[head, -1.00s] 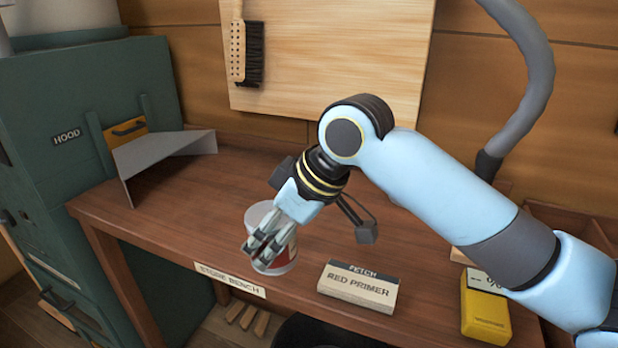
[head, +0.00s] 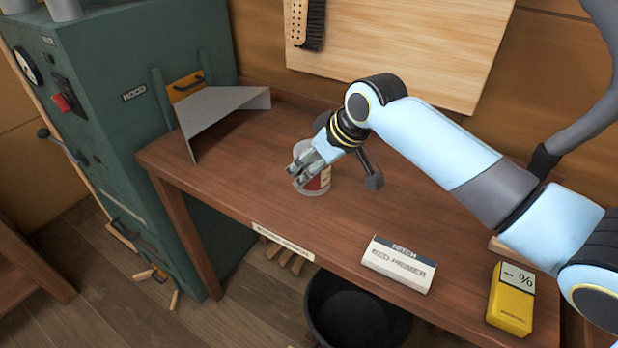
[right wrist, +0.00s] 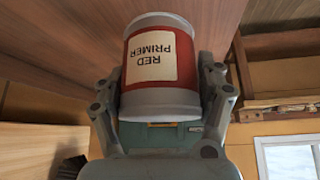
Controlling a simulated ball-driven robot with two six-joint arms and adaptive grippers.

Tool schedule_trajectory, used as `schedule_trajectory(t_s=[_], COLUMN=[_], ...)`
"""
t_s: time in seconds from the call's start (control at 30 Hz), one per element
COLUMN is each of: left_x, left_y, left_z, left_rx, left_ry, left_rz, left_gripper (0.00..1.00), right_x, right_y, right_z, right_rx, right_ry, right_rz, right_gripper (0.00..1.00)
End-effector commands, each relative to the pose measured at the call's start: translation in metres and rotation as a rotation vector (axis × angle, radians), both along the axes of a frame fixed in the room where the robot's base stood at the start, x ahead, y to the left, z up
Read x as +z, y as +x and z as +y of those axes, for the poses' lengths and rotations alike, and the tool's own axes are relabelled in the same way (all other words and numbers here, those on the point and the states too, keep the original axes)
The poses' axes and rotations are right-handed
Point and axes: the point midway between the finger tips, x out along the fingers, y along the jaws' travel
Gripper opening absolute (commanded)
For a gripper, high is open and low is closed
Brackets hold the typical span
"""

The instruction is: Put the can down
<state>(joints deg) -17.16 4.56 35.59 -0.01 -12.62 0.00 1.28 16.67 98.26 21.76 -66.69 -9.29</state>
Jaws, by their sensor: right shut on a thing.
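The can (head: 324,182) is white with a red band and a pale label. In the right wrist view the can (right wrist: 160,70) reads "RED PRIMER", upside down in the picture. My right gripper (head: 304,171) is shut on the can, its fingers on both sides of it. In the head view the can is upright or nearly so, over the left half of the wooden bench (head: 235,180). I cannot tell whether its base touches the bench top. My left gripper is not in view.
A "FETCH RED PRIMER" sign (head: 398,266) and a yellow meter (head: 510,300) stand along the bench's front. A grey bent sheet (head: 222,112) stands at the left end, beside the green cabinet (head: 130,120). A black bin (head: 352,305) is below the bench.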

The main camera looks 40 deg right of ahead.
Motion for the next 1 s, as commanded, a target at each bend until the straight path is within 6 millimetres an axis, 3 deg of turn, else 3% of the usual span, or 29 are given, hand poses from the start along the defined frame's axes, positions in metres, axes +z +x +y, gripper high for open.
schedule_trajectory(t_s=[0.17,0.43,0.8,0.83,1.0], left_x=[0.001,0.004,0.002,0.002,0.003], left_y=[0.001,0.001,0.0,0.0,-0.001], left_z=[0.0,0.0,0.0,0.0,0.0], left_rx=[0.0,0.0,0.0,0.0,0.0], left_ry=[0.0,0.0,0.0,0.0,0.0], left_rz=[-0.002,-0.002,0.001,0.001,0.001], left_gripper=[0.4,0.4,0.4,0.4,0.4], right_x=[-0.008,-0.044,-0.049,-0.049,-0.049], right_y=[0.008,0.007,0.007,0.007,0.007], right_z=[0.009,0.01,0.009,0.009,0.009], right_rx=[0.0,0.001,0.001,0.001,0.001], right_ry=[-0.001,-0.002,-0.002,-0.002,-0.002], right_rz=[-0.001,-0.001,-0.002,0.0,0.0], right_gripper=[0.21,0.21,0.21,0.75,0.97])
